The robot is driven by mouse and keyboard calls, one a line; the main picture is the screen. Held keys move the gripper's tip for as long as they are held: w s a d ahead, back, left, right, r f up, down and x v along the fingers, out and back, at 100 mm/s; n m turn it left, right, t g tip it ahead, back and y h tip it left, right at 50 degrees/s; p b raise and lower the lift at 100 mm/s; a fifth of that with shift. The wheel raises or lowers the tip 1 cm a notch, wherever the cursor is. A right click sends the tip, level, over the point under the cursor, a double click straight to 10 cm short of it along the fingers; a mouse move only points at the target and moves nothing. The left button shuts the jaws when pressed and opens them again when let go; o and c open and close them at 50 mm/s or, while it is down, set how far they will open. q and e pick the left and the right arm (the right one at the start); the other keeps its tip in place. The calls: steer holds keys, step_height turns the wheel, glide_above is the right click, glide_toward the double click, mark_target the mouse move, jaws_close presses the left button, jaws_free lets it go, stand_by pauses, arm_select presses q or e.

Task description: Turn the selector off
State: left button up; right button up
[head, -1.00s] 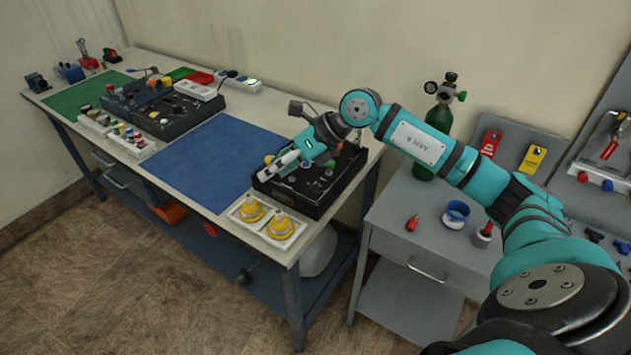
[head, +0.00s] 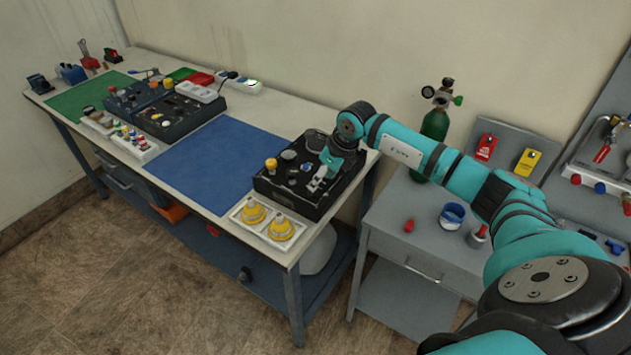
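A black control box (head: 272,187) sits at the right end of the workbench, with a yellow knob (head: 271,164) and several dark and grey knobs on top. Which of these is the selector is too small to tell. My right gripper (head: 316,185) is over the right part of the box, pointing down at its top face. Its fingertips are close to the panel and cover part of it. Whether they touch a knob, and whether they are open or shut, I cannot tell. My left gripper is not in view.
A white tray (head: 263,237) with two yellow knobs stands at the bench's front corner. A blue mat (head: 205,165) lies bare left of the box. A grey cabinet (head: 390,225) with a green cylinder (head: 434,128) stands to the right.

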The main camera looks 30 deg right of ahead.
mark_target(316, 193)
steer(key=p+x, duration=0.1)
steer(key=x, duration=0.4)
steer(key=shift+w, duration=0.1)
steer(key=c, duration=1.1)
steer(key=shift+f+b, duration=0.1)
steer(key=shift+b, duration=0.5)
steer(key=shift+c, duration=0.2)
steer(key=n+y+b, duration=0.1)
steer(key=n+b, duration=0.1)
steer(key=b, duration=0.1)
steer(key=n+g+b, duration=0.1)
steer(key=n+b, duration=0.2)
steer(key=b, duration=0.1)
steer(key=n+g+y+b, duration=0.1)
steer(key=n+b, duration=0.2)
steer(key=b, duration=0.1)
steer(key=shift+w+d+y, duration=0.15)
steer(key=shift+w+y, duration=0.15)
steer(key=shift+n+g+b, duration=0.7)
steer(key=shift+n+b, duration=0.55)
steer(key=shift+n, duration=0.65)
